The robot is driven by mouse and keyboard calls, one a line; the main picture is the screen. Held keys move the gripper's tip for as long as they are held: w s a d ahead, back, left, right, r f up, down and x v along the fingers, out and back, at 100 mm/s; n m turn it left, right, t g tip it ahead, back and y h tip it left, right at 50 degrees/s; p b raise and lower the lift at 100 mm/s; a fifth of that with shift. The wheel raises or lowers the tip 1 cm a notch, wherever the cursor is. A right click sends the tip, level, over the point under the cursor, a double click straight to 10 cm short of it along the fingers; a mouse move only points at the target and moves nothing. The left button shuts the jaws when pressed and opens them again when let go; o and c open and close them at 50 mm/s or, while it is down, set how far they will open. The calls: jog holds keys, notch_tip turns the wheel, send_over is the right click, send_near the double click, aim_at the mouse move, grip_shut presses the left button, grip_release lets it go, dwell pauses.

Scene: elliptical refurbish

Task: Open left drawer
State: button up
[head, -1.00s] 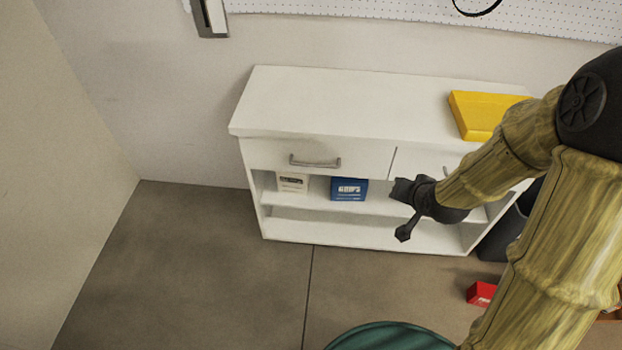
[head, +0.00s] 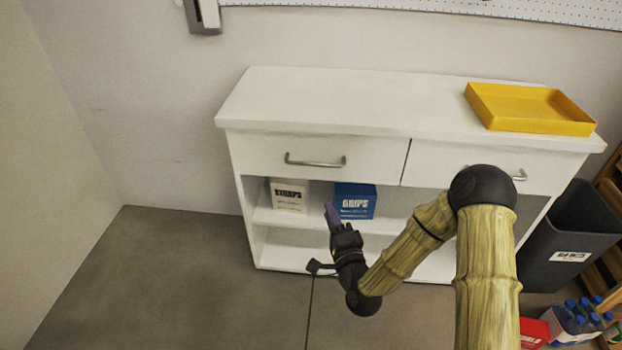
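The left drawer (head: 270,158) is in the upper part of a white cabinet (head: 350,100) and looks shut. Its grey bar handle (head: 315,161) runs level across its front. The right drawer (head: 450,163) also looks shut, and its handle (head: 519,175) is partly hidden behind my arm. My gripper (head: 331,215) is dark with a purplish tip. In the picture it is below the left drawer's handle, in front of the open shelf, and apart from the handle. I cannot tell from this angle whether its fingers are apart.
A white box (head: 289,194) and a blue box (head: 355,200) stand on the shelf. A yellow tray (head: 530,108) lies on the cabinet top at right. A dark bin (head: 565,240), a red box (head: 533,332) and blue-capped bottles (head: 575,322) are at right. The floor at left is clear.

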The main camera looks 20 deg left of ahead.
aim_at(311, 164)
dwell(0.4)
jog(key=b+x, duration=0.2)
jog(key=x, duration=1.5)
jog(key=shift+w+r, duration=0.15)
jog(key=shift+w, duration=0.05)
grip_shut()
